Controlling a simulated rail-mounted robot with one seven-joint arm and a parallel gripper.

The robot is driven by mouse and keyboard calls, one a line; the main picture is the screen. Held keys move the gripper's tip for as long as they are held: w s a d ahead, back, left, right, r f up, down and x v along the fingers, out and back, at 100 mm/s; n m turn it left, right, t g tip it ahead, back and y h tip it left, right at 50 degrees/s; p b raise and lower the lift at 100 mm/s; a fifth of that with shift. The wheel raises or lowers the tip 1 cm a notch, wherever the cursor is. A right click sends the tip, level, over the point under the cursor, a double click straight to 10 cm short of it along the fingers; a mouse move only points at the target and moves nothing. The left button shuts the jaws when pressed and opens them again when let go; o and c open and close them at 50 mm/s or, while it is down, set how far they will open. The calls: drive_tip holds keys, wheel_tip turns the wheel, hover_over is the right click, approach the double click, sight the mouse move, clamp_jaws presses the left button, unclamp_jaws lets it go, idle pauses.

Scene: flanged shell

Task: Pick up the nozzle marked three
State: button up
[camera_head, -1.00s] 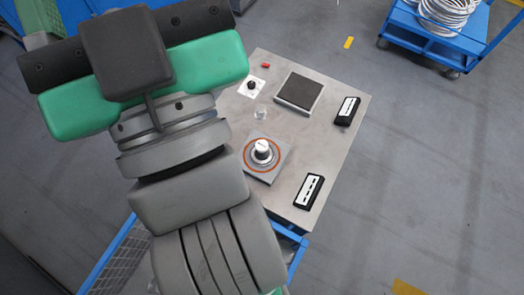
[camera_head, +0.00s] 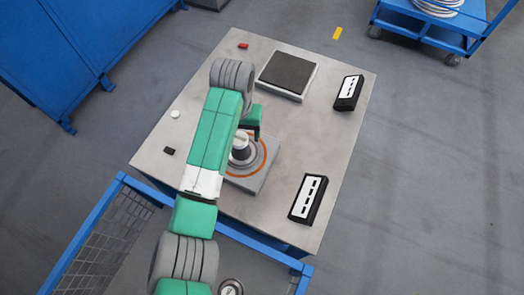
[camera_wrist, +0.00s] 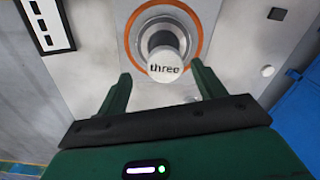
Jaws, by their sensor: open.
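The nozzle marked three (camera_wrist: 168,60) is a white-topped upright cylinder with its lettering facing my wrist camera. It stands in the centre of an orange-ringed grey round base on a square plate (camera_head: 255,176). In the head view the nozzle (camera_head: 240,142) is partly covered by my arm. My gripper (camera_wrist: 162,76) is open, and in the wrist view its two green fingers stand apart below and to either side of the nozzle. Nothing is between the fingers that I can tell as held. In the head view my gripper is mostly hidden behind my forearm.
The metal tabletop (camera_head: 300,140) carries a dark-topped square block (camera_head: 287,74), two black-and-white labelled boxes (camera_head: 348,92) and (camera_head: 308,198), a red piece (camera_head: 243,46), a white disc (camera_head: 175,114) and a small black block (camera_head: 169,150). A blue mesh cart (camera_head: 110,235) adjoins the near side.

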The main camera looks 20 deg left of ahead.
sight(240, 144)
drive_tip(key=shift+f+b, duration=0.3)
drive_tip(key=shift+f, duration=0.95)
drive_tip(key=f, duration=0.1)
drive_tip(key=f+b, duration=0.1)
drive_tip(key=f, duration=0.3)
drive_tip(key=shift+a+b, duration=0.3)
drive_tip(key=shift+b, duration=0.05)
drive_tip(key=shift+w, duration=0.1)
clamp_jaws()
